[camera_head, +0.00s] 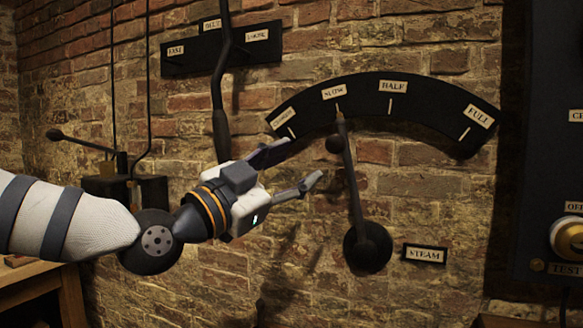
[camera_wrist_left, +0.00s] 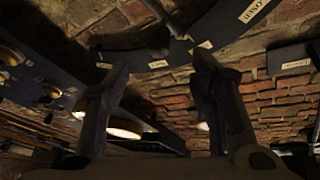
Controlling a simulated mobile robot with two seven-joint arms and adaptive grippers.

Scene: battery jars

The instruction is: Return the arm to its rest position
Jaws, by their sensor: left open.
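My left arm comes in from the left of the head view. Its gripper (camera_head: 297,164) is open and empty, fingers pointing right, in front of the brick wall. The steam lever (camera_head: 353,190) is to the right of the fingertips, apart from them in the picture. The lever stands nearly upright from its round dark hub, its top near the SLOW mark on the curved dial plate (camera_head: 365,88). In the left wrist view the two fingers of the gripper (camera_wrist_left: 160,80) are spread, with brick wall and dark plates beyond. My right gripper is not in view.
A STEAM label (camera_head: 424,254) is right of the hub. A dark panel (camera_head: 535,150) with a brass knob (camera_head: 568,238) stands at the right. A belt lever (camera_head: 220,100) hangs above my gripper. A wooden table (camera_head: 45,285) is at lower left. Bare wall lies below my gripper.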

